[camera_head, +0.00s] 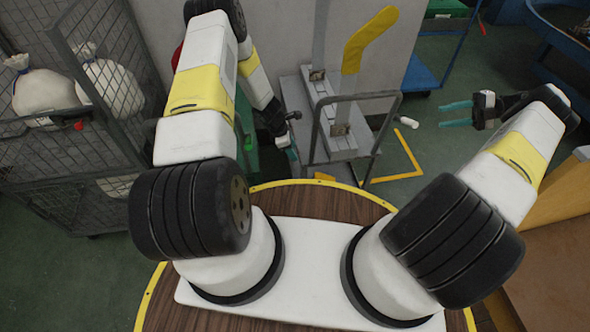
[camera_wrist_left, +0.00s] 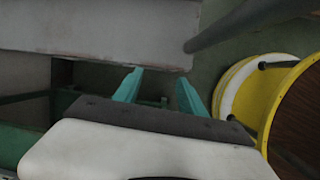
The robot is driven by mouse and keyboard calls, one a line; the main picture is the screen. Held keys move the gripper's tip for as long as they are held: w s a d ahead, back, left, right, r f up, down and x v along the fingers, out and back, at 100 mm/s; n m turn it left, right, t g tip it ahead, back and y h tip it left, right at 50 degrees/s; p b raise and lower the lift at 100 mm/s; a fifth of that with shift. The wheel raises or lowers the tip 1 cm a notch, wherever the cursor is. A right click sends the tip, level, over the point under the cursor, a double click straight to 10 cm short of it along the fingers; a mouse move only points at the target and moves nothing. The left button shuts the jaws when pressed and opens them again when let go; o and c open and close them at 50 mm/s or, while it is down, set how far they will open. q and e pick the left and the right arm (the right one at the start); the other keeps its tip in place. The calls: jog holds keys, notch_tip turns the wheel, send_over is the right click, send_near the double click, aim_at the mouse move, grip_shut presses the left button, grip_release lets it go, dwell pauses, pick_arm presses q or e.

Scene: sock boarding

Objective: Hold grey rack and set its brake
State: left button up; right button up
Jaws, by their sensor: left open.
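The grey rack (camera_head: 300,95) stands on the floor by the wall in the head view, with a grey tube handle (camera_head: 362,97) on its near side. It carries upright grey boards, one covered by a yellow sock (camera_head: 368,38). My left gripper (camera_head: 291,152) is low beside the rack's left near side, partly hidden by its own arm. In the left wrist view my left gripper (camera_wrist_left: 160,84) is open and empty, its teal fingertips close to a grey panel (camera_wrist_left: 100,32); contact cannot be told. My right gripper (camera_head: 442,115) is open and empty, right of the rack. I cannot clearly make out the brake.
A wire cage cart (camera_head: 75,130) with white sacks (camera_head: 45,95) stands at left. A green object (camera_head: 246,150) is behind my left arm. A blue cart (camera_head: 425,72) and blue table (camera_head: 560,40) are at back right. Yellow floor tape (camera_head: 405,150) runs right of the rack.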

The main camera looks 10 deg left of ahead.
pick_arm(q)
jog(key=s+d+f+n, duration=0.1)
jog(key=d+f, duration=0.3)
jog(key=f, duration=1.1)
jog(key=shift+s+d+f+h, duration=0.15)
jog(key=shift+s+f+h, duration=0.15)
jog(key=shift+s, duration=0.35)
jog(key=shift+c, duration=0.5)
grip_shut()
